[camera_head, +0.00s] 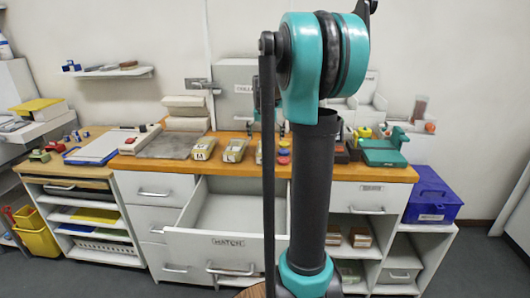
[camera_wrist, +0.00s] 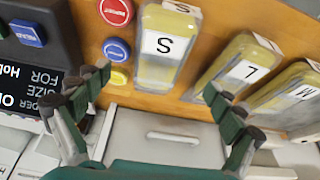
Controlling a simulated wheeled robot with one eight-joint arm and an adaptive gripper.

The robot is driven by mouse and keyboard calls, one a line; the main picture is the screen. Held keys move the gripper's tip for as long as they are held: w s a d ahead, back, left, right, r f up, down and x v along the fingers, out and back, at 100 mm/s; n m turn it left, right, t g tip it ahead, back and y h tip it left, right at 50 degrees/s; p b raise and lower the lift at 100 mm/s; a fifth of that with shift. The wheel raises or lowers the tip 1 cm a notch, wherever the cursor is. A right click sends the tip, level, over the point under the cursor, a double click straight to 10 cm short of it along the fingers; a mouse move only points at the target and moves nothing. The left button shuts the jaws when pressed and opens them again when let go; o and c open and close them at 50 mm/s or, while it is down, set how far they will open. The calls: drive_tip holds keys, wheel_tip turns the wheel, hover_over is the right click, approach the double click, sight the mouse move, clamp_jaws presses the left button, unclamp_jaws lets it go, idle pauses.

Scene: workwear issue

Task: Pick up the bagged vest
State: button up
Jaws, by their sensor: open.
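Three bagged vests, yellow in clear wrapping with white size labels, lie in a row on the wooden counter. In the wrist view the S bag (camera_wrist: 165,58) is at top centre, the L bag (camera_wrist: 228,72) right of it and the M bag (camera_wrist: 285,95) at far right. The head view shows the M bag (camera_head: 203,148) and the L bag (camera_head: 236,150); my arm seems to hide the S bag. My gripper (camera_wrist: 158,84) is open and empty, its fingers spread on either side of the S bag's near end, apart from it. Its height above the counter is unclear.
Red, blue and yellow buttons (camera_wrist: 117,48) sit left of the S bag. A dark order sign (camera_wrist: 40,95) is at left. The drawer (camera_head: 228,240) marked MATCH stands open below the counter (camera_head: 385,173). A grey mat (camera_head: 170,145) lies left of the bags.

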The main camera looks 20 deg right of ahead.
sight(266, 147)
drive_tip(key=x, duration=0.3)
drive_tip(key=shift+d+f, duration=0.1)
drive_tip(key=shift+f, duration=0.15)
drive_tip(key=shift+w+x, duration=0.15)
drive_tip(key=shift+x, duration=1.15)
drive_tip(key=shift+w+x, duration=0.2)
drive_tip(key=shift+x, duration=1.1)
drive_tip(key=shift+r, duration=0.15)
drive_tip(key=shift+c, duration=0.6)
drive_tip(key=c, duration=1.2)
